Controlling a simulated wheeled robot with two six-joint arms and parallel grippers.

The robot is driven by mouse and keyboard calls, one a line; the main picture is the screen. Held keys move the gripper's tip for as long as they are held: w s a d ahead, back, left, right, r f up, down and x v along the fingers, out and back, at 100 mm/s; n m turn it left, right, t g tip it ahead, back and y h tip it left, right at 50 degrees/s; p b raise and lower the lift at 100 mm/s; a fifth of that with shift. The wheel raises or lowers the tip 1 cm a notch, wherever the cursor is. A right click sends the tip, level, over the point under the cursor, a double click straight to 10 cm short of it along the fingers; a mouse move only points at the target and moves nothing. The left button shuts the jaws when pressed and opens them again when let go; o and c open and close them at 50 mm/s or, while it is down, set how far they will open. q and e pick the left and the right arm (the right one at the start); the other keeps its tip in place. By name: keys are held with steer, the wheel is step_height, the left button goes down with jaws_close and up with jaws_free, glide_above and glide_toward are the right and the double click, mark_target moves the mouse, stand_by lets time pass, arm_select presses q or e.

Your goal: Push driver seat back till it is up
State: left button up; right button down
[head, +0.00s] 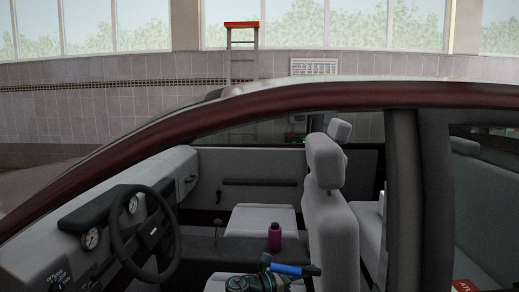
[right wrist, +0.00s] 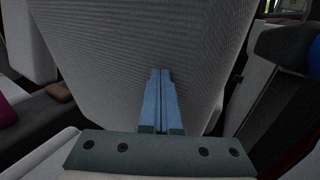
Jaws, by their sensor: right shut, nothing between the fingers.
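The driver seat back (head: 330,232) is light grey and ribbed, with a headrest (head: 325,162) on top. It stands close to upright in the head view. My right gripper (head: 315,270) is at the bottom of the head view, with its blue fingers pointing right at the lower front of the seat back. In the right wrist view the seat back (right wrist: 110,55) fills most of the picture, and the shut, empty fingers (right wrist: 160,75) point at it. The tips look at or very near its surface; I cannot tell if they touch. My left gripper is not in view.
The steering wheel (head: 145,232) and dashboard (head: 50,250) are at the left. A magenta bottle (head: 275,238) stands beyond my right gripper, near the passenger seat cushion (head: 260,220). The car's door pillar (head: 403,200) and roof rail (head: 300,92) frame the opening. A red item (head: 464,286) lies at the lower right.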

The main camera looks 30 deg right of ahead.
steer(key=shift+s+d+r+p, duration=0.35)
steer(key=shift+s+d, duration=0.2)
steer(key=shift+d, duration=0.3)
steer(key=shift+s+d+r+p, duration=0.25)
steer(key=shift+s+d, duration=0.25)
steer(key=shift+d, duration=0.4)
steer(key=s+d, duration=0.3)
steer(key=d, duration=0.2)
steer(key=shift+s+d+r, duration=0.3)
steer(key=shift+d+r, duration=0.05)
steer(key=shift+d, duration=0.05)
steer(key=shift+s+d, duration=0.35)
steer(key=shift+d, duration=0.2)
steer(key=shift+a+f, duration=0.1)
